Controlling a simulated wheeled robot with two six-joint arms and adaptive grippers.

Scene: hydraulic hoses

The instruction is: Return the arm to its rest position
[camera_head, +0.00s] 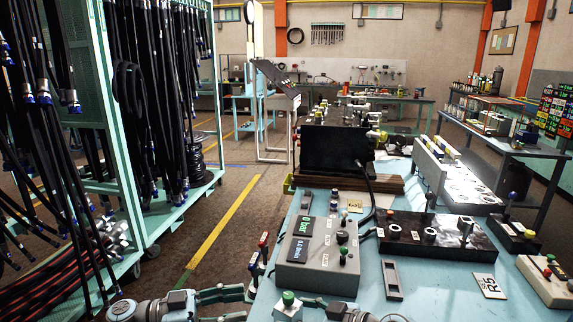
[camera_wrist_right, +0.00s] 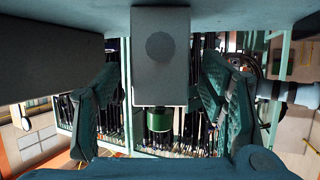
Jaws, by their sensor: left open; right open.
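My left gripper (camera_head: 245,303) is at the bottom of the head view, its teal fingers apart and empty, beside the left edge of the blue bench (camera_head: 380,300). My right gripper's teal fingers are apart in the right wrist view (camera_wrist_right: 163,105). Only a small part of it appears to show at the bottom of the head view. A small grey box with a green button (camera_head: 288,299) stands at the bench's near edge. It appears upside down between the right fingers in the wrist view (camera_wrist_right: 160,60); I cannot tell whether they touch it.
A tall teal rack (camera_head: 100,130) of hanging black hoses stands at left. The floor strip (camera_head: 225,235) between rack and bench is clear.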

